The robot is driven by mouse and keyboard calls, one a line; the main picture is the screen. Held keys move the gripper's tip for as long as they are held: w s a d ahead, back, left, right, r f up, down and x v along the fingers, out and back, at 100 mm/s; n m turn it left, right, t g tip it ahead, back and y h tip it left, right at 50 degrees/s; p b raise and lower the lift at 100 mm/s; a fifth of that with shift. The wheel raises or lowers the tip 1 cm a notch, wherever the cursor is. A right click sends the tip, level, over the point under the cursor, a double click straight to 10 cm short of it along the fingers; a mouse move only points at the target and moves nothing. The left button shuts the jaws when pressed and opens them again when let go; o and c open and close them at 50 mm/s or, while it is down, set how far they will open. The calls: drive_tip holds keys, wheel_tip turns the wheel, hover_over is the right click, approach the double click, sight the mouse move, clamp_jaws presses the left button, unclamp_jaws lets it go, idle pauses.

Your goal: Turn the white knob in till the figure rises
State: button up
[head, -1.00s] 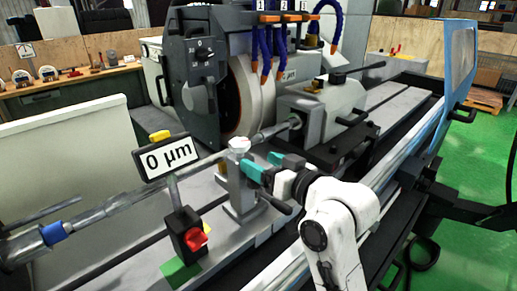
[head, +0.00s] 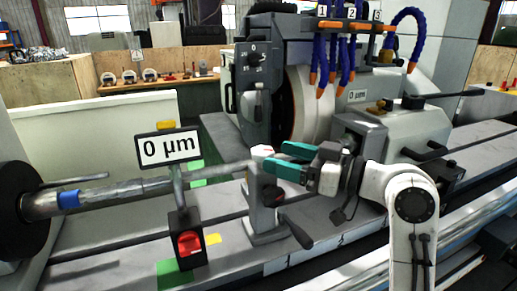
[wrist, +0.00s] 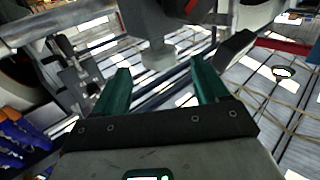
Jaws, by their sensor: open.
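The white knob (head: 261,150) sits on top of a grey steady rest (head: 262,205) on the grinder bed, beside a long shaft (head: 115,190). My gripper (head: 273,155) has teal fingers that are apart, with their tips close to the knob from the right. In the wrist view the knob (wrist: 158,58) appears just beyond the open gripper (wrist: 160,72), roughly centred between the fingers. I cannot tell if they touch it. A sign (head: 168,147) on a stand reads 0 µm.
A red knob (head: 189,243) is on the sign's stand. A black lever (head: 296,231) sticks out low from the steady rest. The grinding wheel (head: 305,105) and blue hoses (head: 345,60) stand behind.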

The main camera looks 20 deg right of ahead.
sight(253, 149)
drive_tip(key=p+x, duration=0.1)
drive_tip(key=x, duration=0.6)
drive_tip(key=shift+c, duration=0.2)
drive_tip(key=c, duration=0.9)
